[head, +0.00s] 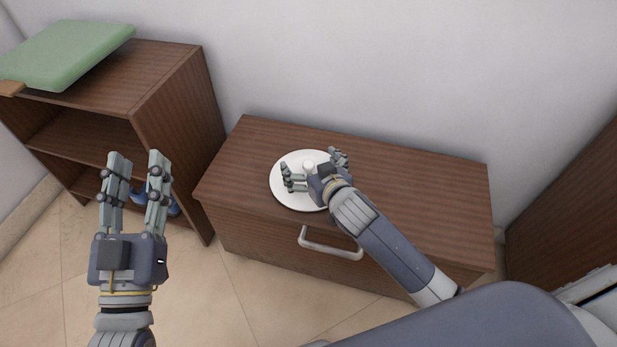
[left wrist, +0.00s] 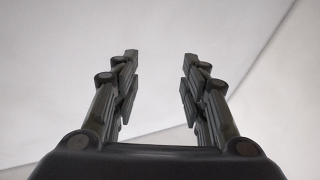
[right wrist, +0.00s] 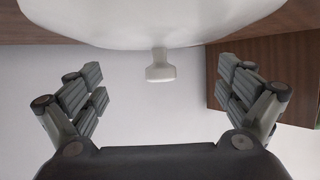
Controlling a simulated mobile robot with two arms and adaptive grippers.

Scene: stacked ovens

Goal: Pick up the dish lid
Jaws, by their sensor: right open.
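The white round dish lid (head: 287,199) lies on the wooden cabinet top, with a white knob (head: 309,167) at its middle. My right gripper (head: 315,172) is open over the lid, its fingers spread on either side of the knob. In the right wrist view the knob (right wrist: 160,67) stands between the open fingers (right wrist: 161,98), apart from both, with the lid's white surface (right wrist: 150,25) behind it. My left gripper (head: 137,165) is open and empty, away from the lid at the left; its spread fingers also show in the left wrist view (left wrist: 161,75).
The wooden cabinet (head: 400,170) has a metal drawer handle (head: 330,245) on its front. An open wooden shelf (head: 165,85) stands at the left with a green board-like object (head: 70,52) on top. Blue items (head: 140,196) sit low inside it. The cabinet top's right side is clear.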

